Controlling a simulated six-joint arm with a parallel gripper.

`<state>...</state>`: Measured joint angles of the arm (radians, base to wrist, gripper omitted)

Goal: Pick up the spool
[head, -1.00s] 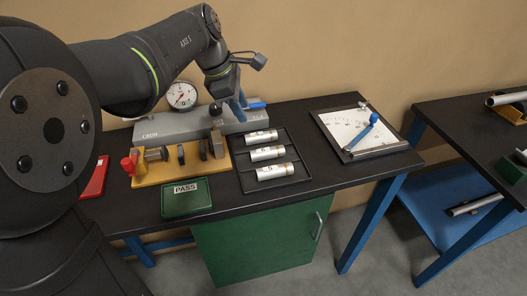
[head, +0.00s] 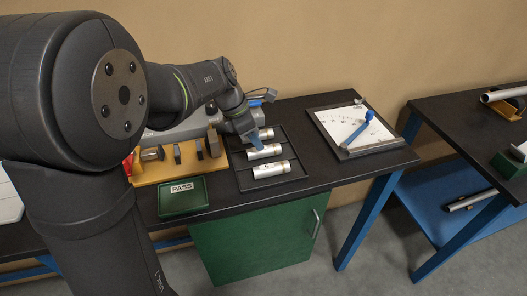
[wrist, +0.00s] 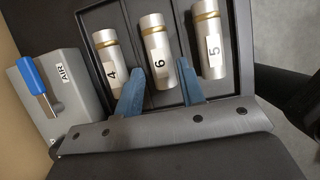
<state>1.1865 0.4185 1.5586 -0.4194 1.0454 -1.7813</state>
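Three silver spools with gold bands lie side by side in a black tray (head: 297,155). In the wrist view they are labelled 4 (wrist: 108,55), 6 (wrist: 153,32) and 5 (wrist: 208,30). In the head view, spool 5 (head: 272,169) is nearest the front, and spool 6 (head: 272,152) is in the middle. My gripper (wrist: 160,66) is open, its two blue fingers pointing toward the tray on either side of spool 6, with nothing held. It also shows in the head view (head: 257,145), over the tray. Whether the fingers touch spool 6 is unclear.
A green PASS tray (head: 183,204) sits left of the spool tray, with a yellow fixture (head: 165,172) behind it. A grey AIR unit (wrist: 62,85) stands beside the tray. A dial board (head: 345,125) with a blue pointer lies to the right.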

